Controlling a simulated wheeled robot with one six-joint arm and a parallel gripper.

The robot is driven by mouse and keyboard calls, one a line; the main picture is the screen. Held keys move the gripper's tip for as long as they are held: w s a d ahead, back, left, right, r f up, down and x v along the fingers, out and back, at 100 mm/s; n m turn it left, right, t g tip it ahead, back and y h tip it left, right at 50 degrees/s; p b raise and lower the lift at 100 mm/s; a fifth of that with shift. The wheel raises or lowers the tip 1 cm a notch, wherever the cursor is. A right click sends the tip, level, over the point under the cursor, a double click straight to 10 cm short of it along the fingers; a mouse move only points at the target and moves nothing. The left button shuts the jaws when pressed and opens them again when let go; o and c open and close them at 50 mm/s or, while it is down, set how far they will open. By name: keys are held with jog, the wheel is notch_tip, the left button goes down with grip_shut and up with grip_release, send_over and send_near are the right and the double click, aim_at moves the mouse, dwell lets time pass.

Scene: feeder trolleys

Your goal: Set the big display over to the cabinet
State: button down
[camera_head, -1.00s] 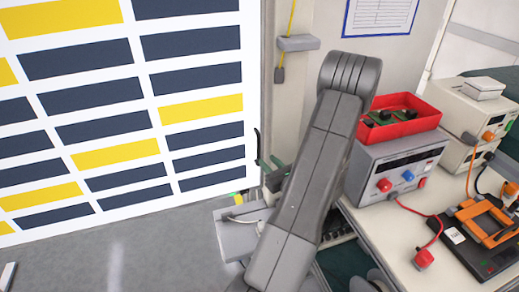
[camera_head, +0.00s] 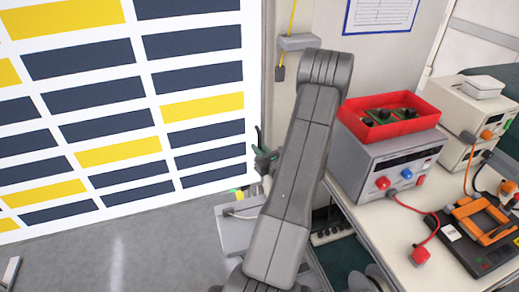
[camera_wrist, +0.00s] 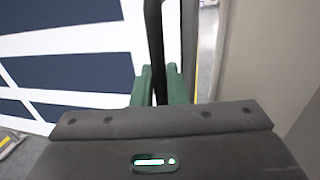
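The big display is a large white board (camera_head: 70,133) with rows of dark blue and yellow panels at the left of the head view. A black upright handle (camera_head: 258,136) is on its right edge. My gripper (camera_head: 265,160), with green fingers, is at this handle. In the wrist view, the fingers of my gripper (camera_wrist: 160,85) stand on either side of the black handle (camera_wrist: 154,45), with the board (camera_wrist: 60,60) behind and left. I cannot tell whether they press on it. I cannot make out which thing is the cabinet.
A workbench (camera_head: 388,228) at right carries a grey power supply (camera_head: 380,165) with a red tray (camera_head: 428,117) on top, and an orange fixture (camera_head: 485,222). A wall bracket (camera_head: 298,41) is behind my arm. Grey floor (camera_head: 120,250) is open below the board.

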aim_at(256, 138)
jog(key=shift+n+g+y, duration=0.4)
jog(key=shift+n+y, duration=0.1)
jog(key=shift+y, duration=0.2)
jog(key=w, duration=0.3)
jog(key=w+a+b, duration=0.1)
jog(key=w, duration=0.2)
jog(key=shift+w+a, duration=0.15)
jog(key=shift+w, duration=0.1)
jog(key=c, duration=1.5)
grip_release()
jog(key=shift+c, duration=0.2)
jog(key=b+v, duration=0.3)
jog(key=v, duration=1.1)
